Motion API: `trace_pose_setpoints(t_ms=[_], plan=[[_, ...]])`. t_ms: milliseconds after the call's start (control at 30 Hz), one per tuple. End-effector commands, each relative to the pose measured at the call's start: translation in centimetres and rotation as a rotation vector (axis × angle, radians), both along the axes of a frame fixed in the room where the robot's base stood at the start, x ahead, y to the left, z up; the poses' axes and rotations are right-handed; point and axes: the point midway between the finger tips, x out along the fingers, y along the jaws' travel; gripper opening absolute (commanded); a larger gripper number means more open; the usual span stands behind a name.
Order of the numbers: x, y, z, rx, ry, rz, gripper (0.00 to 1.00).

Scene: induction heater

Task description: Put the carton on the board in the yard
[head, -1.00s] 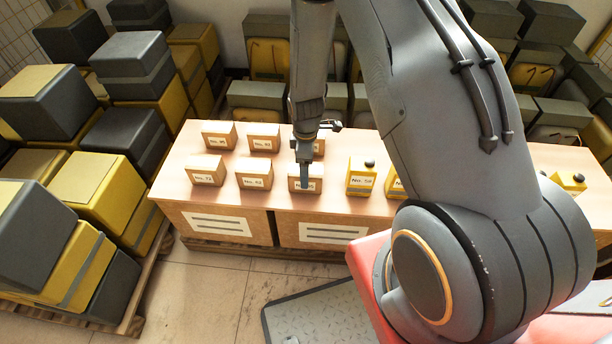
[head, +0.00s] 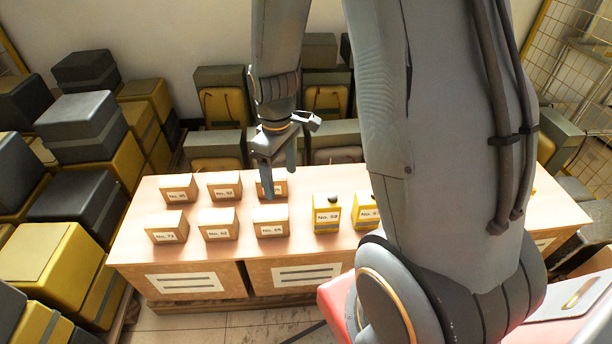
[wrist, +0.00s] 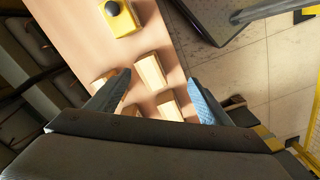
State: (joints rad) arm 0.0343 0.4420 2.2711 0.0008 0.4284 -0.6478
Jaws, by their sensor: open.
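Several small brown cartons with white number labels stand in two rows on a long table (head: 135,240). The front row has a carton marked No. 73 (head: 166,227), one marked No. 62 (head: 218,224) and one apparently marked No. 69 (head: 270,222). The back right carton (head: 278,187) is partly hidden by my gripper (head: 279,182). My gripper is open and points down above the cartons' right end. In the wrist view a carton (wrist: 151,72) shows between its fingertips (wrist: 159,77), with nothing held. I cannot clearly identify the board.
Yellow containers with black caps (head: 326,213) stand right of the cartons; one also shows in the wrist view (wrist: 119,17). Stacked dark and yellow boxes (head: 82,127) crowd the left and back. A dark-rimmed plate (wrist: 218,14) lies on the tiled floor (wrist: 262,75).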

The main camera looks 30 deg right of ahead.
Motion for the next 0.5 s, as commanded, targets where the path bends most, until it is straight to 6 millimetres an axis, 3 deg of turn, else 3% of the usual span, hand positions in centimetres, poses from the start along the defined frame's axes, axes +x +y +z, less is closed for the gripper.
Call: trace_pose_setpoints(t_ms=[33, 200, 400, 500], plan=[[-1.2, -0.3, 1.9, 0.000, -0.007, -0.077, 0.73], [-6.0, -0.9, 6.6, 0.001, -0.005, -0.350, 0.73], [-10.7, -1.2, 9.7, 0.002, -0.004, -0.600, 0.73], [-12.1, -1.3, 10.3, 0.001, -0.001, -0.669, 0.73]])
